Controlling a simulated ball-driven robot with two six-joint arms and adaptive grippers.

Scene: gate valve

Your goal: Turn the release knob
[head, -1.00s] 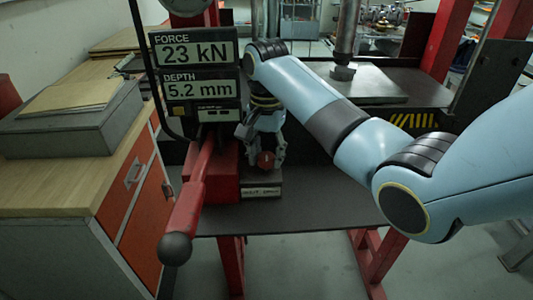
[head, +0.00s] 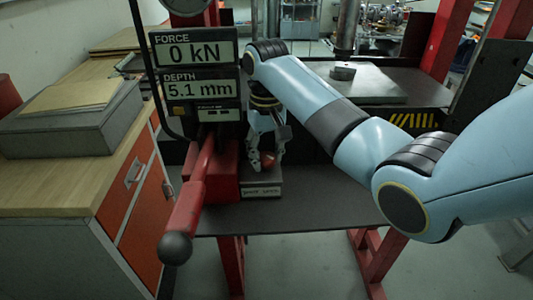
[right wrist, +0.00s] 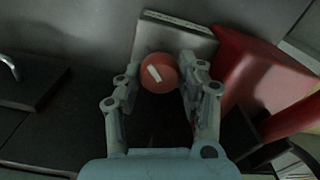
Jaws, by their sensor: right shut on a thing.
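The release knob is a round red knob with a white mark; it shows in the right wrist view (right wrist: 158,72) between the fingertips and in the head view (head: 269,160), partly covered by the fingers. It sits on a small grey block (head: 262,191) with a label too small to read surely. My right gripper (right wrist: 160,86) is shut on the knob, one finger on each side. In the wrist view the white mark is tilted. My left gripper is not in view.
A readout (head: 196,69) shows 0 kN and 5.1 mm. A red pump body with a red lever (head: 187,207) stands close left of the gripper. The press ram (head: 347,27) hangs above a small piece (head: 343,71) on a grey plate (head: 380,86).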

